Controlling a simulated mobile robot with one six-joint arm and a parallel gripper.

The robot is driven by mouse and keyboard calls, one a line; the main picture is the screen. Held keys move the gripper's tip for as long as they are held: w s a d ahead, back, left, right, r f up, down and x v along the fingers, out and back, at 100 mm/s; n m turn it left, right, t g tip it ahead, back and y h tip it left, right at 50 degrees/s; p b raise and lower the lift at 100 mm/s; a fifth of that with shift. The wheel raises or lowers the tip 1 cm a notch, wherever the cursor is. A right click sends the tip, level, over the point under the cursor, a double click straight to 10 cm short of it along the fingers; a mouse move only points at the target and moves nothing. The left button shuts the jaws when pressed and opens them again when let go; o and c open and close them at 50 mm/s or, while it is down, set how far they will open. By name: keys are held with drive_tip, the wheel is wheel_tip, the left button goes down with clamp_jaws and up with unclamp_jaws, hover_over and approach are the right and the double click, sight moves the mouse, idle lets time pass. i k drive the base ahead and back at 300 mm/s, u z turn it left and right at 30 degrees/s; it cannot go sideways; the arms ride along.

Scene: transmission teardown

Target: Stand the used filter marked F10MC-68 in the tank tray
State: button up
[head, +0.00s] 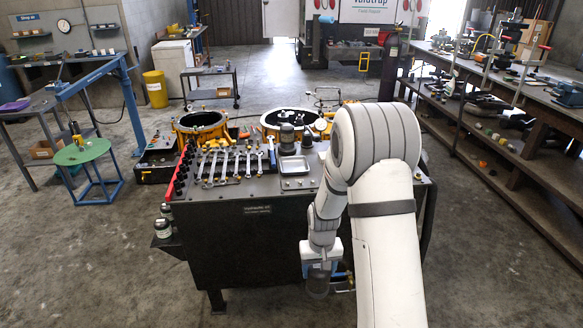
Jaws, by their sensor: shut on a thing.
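My gripper (320,263) hangs low in front of the dark bench or tank. It is shut on a dark grey cylinder (318,283), seemingly a used filter. No marking on it is readable at this size. The cylinder hangs below the bench top, roughly upright, at the front right. A shallow silver tray (296,183) lies on the bench top, with a raised pan (294,166) behind it. I cannot tell which is the tank tray. My arm hides the bench's right part.
Wrenches (236,164) lie in a row on the bench top (262,190). Small cans (163,228) sit at its left side. A dark cylinder (287,138) stands at the back. A green round stool (82,151) and a long workbench (520,75) flank it. Floor in front is clear.

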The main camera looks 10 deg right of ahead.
sight(294, 166)
drive_tip(key=i, duration=0.9)
